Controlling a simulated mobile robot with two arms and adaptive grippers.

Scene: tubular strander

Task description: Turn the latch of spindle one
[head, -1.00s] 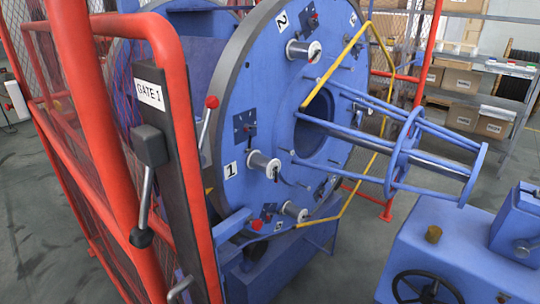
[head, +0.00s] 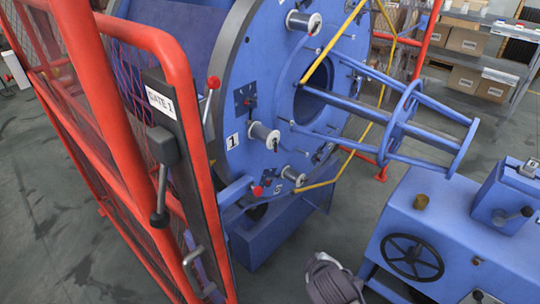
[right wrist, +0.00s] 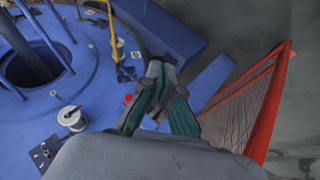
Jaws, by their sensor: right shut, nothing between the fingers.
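The big blue disc (head: 225,75) stands upright behind the fence. On it, spindle one carries a pale spool (head: 264,136) beside the white label 1 (head: 232,141). Its latch, a small dark plate with a lever (head: 245,100), is just above the spool; the lever's angle is too small to tell. In the right wrist view my right gripper (right wrist: 162,88) is shut and empty, apart from the disc's spools. A spool (right wrist: 72,118) and a dark latch plate (right wrist: 42,154) lie left of it there; I cannot tell whether they are spindle one's. My left gripper is not in view.
A red fence and gate post with the sign GATE 1 (head: 161,103) stand at the left. A blue tubular cage (head: 405,115) sticks out from the disc. A blue machine with a black handwheel (head: 411,257) is at the lower right. A yellow bar (head: 374,110) crosses the disc.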

